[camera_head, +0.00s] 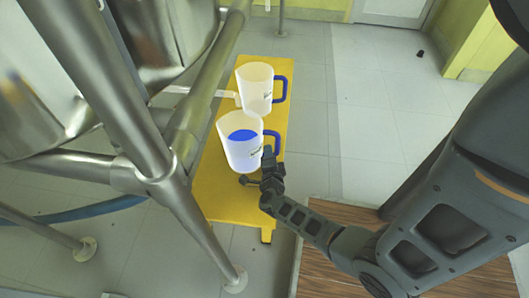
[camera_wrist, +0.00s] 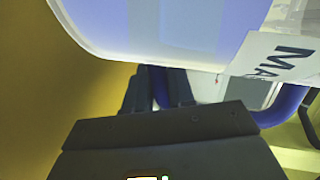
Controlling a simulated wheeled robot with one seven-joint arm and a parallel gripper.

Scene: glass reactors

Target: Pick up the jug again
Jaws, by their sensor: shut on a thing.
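Two white jugs with blue handles stand on a yellow bench (camera_head: 225,200). The nearer jug (camera_head: 243,155) has blue liquid inside, and its handle (camera_head: 277,140) points right. My gripper (camera_head: 268,160) is at this handle and shut on it. In the wrist view the pale jug wall (camera_wrist: 160,25) fills the top, with a label on the right. The dark gripper fingers (camera_wrist: 158,88) close around the blue handle there. The farther jug (camera_head: 254,88) stands behind, with no blue liquid visible. Whether the nearer jug touches the bench is hard to tell.
Thick metal pipes (camera_head: 90,70) and a steel frame stand close on the left, passing in front of the bench. A brown wooden platform (camera_head: 330,270) lies at the lower right. The tiled floor (camera_head: 340,120) right of the bench is clear.

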